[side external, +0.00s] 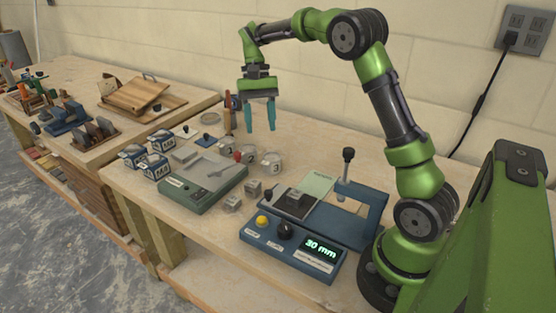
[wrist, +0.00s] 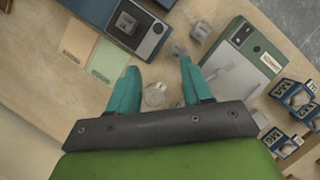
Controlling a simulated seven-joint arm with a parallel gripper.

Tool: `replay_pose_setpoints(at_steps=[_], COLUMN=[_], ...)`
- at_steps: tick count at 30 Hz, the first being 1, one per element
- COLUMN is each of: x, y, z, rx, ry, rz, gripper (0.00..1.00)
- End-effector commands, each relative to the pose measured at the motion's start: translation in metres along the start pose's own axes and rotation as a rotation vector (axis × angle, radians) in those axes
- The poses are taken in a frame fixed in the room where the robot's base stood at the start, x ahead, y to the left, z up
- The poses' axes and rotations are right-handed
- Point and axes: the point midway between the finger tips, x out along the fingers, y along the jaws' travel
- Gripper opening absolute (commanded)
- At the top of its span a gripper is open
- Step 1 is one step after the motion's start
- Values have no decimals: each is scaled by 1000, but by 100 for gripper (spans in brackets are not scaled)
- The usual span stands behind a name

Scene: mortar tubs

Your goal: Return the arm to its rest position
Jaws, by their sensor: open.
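My gripper (side external: 260,129) hangs from my raised green arm above the wooden bench, fingers pointing down. Its two teal fingers are apart with nothing held between them, as the wrist view (wrist: 158,70) also shows.
The blue device (side external: 290,252) reading "30 mm" stands near my base. A wall (side external: 300,80) runs behind the bench.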

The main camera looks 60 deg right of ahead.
Motion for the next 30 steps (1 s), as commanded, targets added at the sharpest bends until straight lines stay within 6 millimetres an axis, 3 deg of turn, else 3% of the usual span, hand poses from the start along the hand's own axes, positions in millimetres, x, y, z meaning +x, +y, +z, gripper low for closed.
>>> replay_pose_setpoints(at_steps=[5,8,19,24,30], x=[16,19,16,24,36], y=[5,8,9,15,27], z=[-9,4,103,152,198], rx=[-22,-67,-271,-359,-447], ry=[47,115,443,594,730], rz=[10,-7,-164,-255,-351], gripper=[49,49,49,49,49])
